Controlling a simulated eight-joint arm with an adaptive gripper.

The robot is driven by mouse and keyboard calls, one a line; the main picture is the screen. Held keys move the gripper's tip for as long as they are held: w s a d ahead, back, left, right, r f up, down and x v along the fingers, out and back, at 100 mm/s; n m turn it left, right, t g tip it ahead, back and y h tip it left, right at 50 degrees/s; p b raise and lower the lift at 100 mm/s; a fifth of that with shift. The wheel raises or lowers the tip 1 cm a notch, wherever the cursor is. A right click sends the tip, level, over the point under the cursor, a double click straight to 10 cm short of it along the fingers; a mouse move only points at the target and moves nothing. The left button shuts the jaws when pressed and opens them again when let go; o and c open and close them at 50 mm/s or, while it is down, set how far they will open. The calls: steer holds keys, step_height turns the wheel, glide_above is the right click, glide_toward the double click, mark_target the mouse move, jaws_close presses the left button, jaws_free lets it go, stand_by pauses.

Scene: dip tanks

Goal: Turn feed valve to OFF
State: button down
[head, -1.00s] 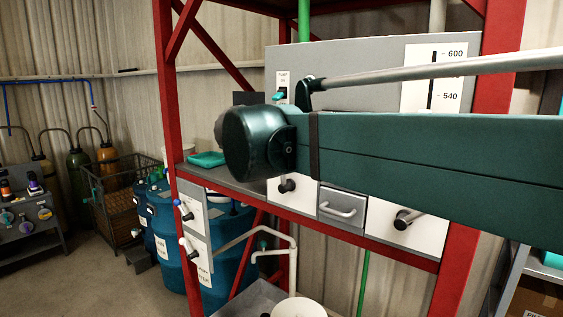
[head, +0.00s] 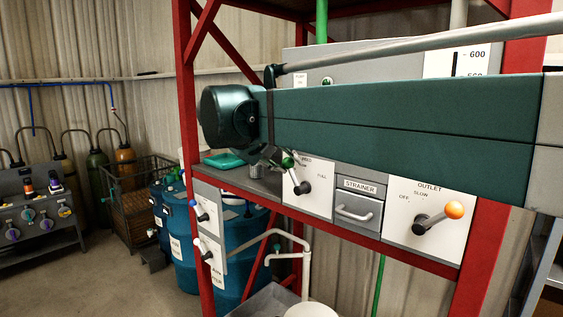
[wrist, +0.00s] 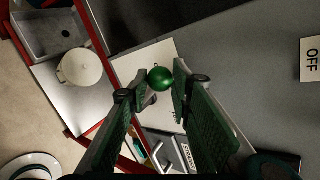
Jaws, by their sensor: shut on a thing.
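The feed valve is a white plate (head: 318,196) with a black lever (head: 297,178) ending in a green knob (head: 288,160). Its lever tilts up and left from the hub; the word FULL reads on the plate's right side. My gripper (head: 276,158) is at the knob, partly hidden under my arm. In the wrist view my gripper (wrist: 155,84) has its two fingers on either side of the green knob (wrist: 160,78), shut on it. The far part of the plate and the OFF end of its scale are hidden from the head view.
Right of the feed plate are a strainer drawer (head: 355,214) and the outlet valve's orange knob (head: 454,210). A red rack post (head: 190,120) stands left. A teal tray (head: 222,160) lies on the shelf. An OFF label (wrist: 312,60) shows in the wrist view.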

steer(key=c, duration=2.1)
jaws_free()
steer(key=shift+o, duration=0.2)
steer(key=shift+s+a+r, duration=0.1)
steer(key=v, duration=1.1)
steer(key=shift+s+r, duration=0.15)
steer(key=shift+s, duration=0.15)
steer(key=shift+a, duration=0.1)
steer(key=shift+c, duration=0.7)
